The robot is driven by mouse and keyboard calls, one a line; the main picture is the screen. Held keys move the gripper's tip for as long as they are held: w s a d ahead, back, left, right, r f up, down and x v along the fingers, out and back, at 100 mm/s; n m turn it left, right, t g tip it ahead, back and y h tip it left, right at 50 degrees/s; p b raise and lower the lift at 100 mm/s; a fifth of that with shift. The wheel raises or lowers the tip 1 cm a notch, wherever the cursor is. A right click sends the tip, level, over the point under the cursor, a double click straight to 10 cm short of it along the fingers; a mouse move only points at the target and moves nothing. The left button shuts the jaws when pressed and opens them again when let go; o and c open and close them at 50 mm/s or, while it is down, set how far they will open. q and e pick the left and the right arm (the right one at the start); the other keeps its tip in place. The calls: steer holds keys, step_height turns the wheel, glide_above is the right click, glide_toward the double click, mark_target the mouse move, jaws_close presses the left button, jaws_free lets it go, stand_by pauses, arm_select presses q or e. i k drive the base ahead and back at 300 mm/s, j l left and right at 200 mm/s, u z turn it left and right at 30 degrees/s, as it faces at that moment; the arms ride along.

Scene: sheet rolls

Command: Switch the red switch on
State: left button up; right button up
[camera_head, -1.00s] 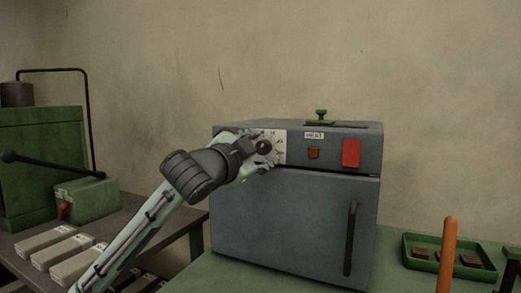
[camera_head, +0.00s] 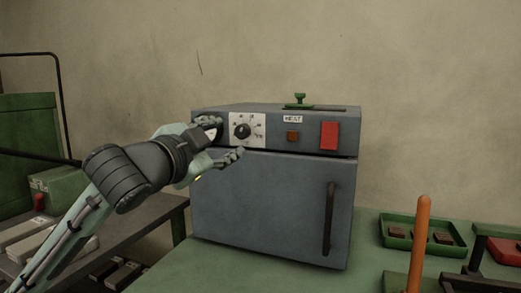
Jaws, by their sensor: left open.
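The red switch (camera_head: 329,135) is a red upright rectangle on the front panel of a grey oven-like box (camera_head: 270,205), right of a small HEAT label (camera_head: 292,119) and a small dark orange square (camera_head: 293,136). A white dial plate with a black knob (camera_head: 242,131) is at the panel's left. My left gripper (camera_head: 229,137) is open and empty in front of the panel's left end, beside the knob and well left of the red switch. Whether it touches the panel I cannot tell. My right gripper is not in view.
The box has a dark vertical door handle (camera_head: 328,218) and a green knob (camera_head: 299,100) on top. A green tray (camera_head: 425,247) with brown pieces is at the right, behind an upright orange rod (camera_head: 418,245). A green case (camera_head: 60,192) and pale blocks (camera_head: 30,235) are at the left.

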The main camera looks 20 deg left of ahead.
mark_target(330, 129)
steer(key=k+j, duration=0.35)
steer(key=j, duration=0.15)
steer(key=k+j, duration=0.4)
steer(key=j, duration=0.1)
